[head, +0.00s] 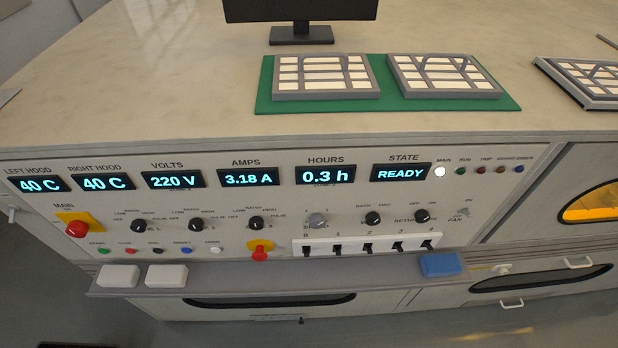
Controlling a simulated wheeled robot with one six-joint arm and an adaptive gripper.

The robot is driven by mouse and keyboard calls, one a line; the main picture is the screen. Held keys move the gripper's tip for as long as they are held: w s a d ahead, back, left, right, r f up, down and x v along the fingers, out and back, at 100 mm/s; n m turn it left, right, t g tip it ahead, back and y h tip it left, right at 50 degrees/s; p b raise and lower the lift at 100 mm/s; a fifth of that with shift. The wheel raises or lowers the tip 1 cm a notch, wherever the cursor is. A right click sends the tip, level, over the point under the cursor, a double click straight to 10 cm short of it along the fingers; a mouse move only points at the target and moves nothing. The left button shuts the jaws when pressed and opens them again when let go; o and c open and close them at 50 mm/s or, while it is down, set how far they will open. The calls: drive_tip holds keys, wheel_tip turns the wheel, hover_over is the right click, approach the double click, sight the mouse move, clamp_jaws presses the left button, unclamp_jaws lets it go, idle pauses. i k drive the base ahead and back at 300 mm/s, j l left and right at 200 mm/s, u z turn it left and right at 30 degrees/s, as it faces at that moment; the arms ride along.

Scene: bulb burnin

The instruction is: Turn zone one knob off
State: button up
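On the front control panel (290,198), a row of black rotary knobs sits under the displays. The leftmost knob (138,226), a middle one (195,225) and a third one (255,223) have small labels around them, with OFF, LOW, RATED, HIGH and PULSE partly readable. The name labels under these knobs are too small or covered to read, so I cannot tell for certain which is zone one. The exact pointer directions are also too small to tell. My gripper is not in view.
Nearby are a red main switch on yellow (76,228), a red knob on yellow (260,250), several black toggles (337,248) and a grey knob (317,220). The state display (401,173) reads READY. A shelf (225,279) juts out below, bearing white blocks (118,275) and a blue block (440,264).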

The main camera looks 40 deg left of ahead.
sight(138, 225)
drive_tip(key=u, duration=1.1)
